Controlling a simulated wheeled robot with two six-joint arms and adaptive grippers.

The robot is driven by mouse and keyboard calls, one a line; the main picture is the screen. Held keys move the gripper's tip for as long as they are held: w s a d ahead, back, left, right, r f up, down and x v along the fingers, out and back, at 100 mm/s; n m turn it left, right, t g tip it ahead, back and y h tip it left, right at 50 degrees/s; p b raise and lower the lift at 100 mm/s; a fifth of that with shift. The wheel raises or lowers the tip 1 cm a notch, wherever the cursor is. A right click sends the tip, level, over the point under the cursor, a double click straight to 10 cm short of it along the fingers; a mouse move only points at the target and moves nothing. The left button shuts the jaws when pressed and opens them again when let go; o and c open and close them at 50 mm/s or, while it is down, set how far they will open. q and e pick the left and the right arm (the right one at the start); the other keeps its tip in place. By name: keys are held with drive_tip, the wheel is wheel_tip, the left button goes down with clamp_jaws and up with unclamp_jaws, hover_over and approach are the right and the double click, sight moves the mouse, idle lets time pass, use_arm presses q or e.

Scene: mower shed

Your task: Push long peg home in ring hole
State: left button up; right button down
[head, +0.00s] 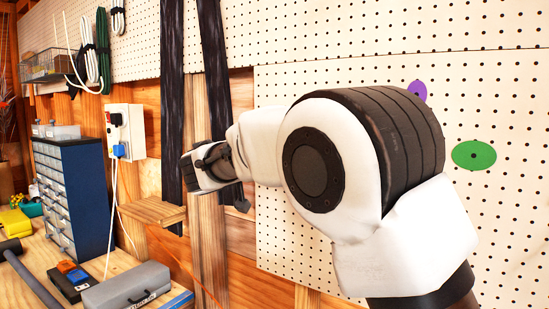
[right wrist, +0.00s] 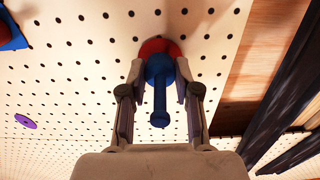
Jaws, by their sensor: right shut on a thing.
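A blue peg (right wrist: 159,95) shows in the right wrist view. Its wide collar is by a red disc (right wrist: 152,46) on the white pegboard, and its narrow shaft with a knobbed end points toward my wrist. My right gripper (right wrist: 153,92) is shut on the peg, with one finger on each side of the collar. How deep the peg sits in the board is hidden. In the head view, my right gripper (head: 208,167) is beyond my arm, and the peg and red disc cannot be made out. My left gripper is not in view.
A green disc (head: 474,155) and a purple disc (head: 417,91) are on the pegboard (head: 490,80). A red and blue thing (right wrist: 12,30) shows at the wrist view's upper left. Dark straps (head: 172,100) hang nearby. A bench holds a blue drawer cabinet (head: 88,185) and a grey case (head: 127,288).

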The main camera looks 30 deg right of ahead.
drive_tip(key=shift+f, duration=0.1)
idle(0.7)
drive_tip(key=shift+b, duration=0.7)
drive_tip(key=shift+w+d+b, duration=0.2)
drive_tip(key=shift+d+b, duration=0.3)
drive_tip(key=shift+b, duration=0.05)
drive_tip(key=c, duration=0.7)
unclamp_jaws()
drive_tip(key=shift+c, duration=0.2)
drive_tip(key=v, duration=1.2)
